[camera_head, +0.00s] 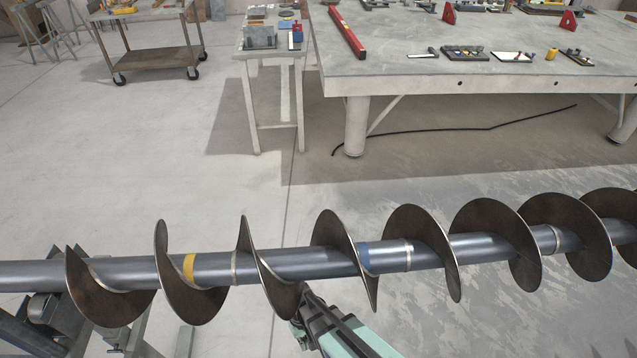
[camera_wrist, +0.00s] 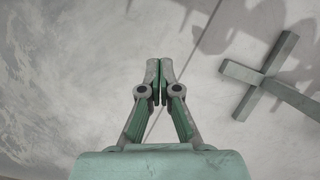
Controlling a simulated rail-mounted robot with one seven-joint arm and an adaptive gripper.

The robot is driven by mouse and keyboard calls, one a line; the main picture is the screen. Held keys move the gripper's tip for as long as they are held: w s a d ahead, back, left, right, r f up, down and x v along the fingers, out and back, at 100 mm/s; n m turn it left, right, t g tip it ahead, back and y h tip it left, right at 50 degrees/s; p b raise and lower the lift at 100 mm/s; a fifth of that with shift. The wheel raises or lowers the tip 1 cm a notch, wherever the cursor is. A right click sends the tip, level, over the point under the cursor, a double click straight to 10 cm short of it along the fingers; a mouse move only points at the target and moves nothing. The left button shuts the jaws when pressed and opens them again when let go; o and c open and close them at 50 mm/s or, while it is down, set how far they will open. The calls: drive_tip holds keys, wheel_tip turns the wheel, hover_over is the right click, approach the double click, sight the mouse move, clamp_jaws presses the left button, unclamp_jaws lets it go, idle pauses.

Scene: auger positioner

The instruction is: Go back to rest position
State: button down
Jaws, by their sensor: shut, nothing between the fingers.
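My gripper (camera_wrist: 159,80) is shut and empty in the wrist view, its two fingers together over bare floor. In the head view my gripper (camera_head: 308,300) shows at the bottom centre, just below the auger shaft, and its tip is partly hidden behind an auger flight. The auger (camera_head: 315,262) is a long dark grey shaft with brown spiral flights, lying across the whole head view. It carries a yellow band (camera_head: 188,268) on the left and a blue band (camera_head: 364,258) near the middle. I cannot tell whether my gripper touches the auger.
A steel support (camera_head: 45,308) stands under the auger's left end. A grey cross-shaped stand foot (camera_wrist: 262,75) lies at right in the wrist view. A large work table (camera_head: 450,75) and a small side table (camera_head: 262,55) stand behind. A wheeled cart (camera_head: 150,60) is back left. Open floor lies between.

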drive_tip(key=s+d+r+m+g+p, duration=0.1)
drive_tip(key=s+d+r+m+p, duration=0.1)
drive_tip(key=s+d, duration=0.5)
drive_tip(key=s+d+r+m+g+p, duration=0.2)
drive_tip(key=s+d, duration=0.6)
drive_tip(key=d, duration=0.8)
wheel_tip(320, 180, up, 2)
drive_tip(key=shift+m+y, duration=0.4)
drive_tip(key=shift+m, duration=0.5)
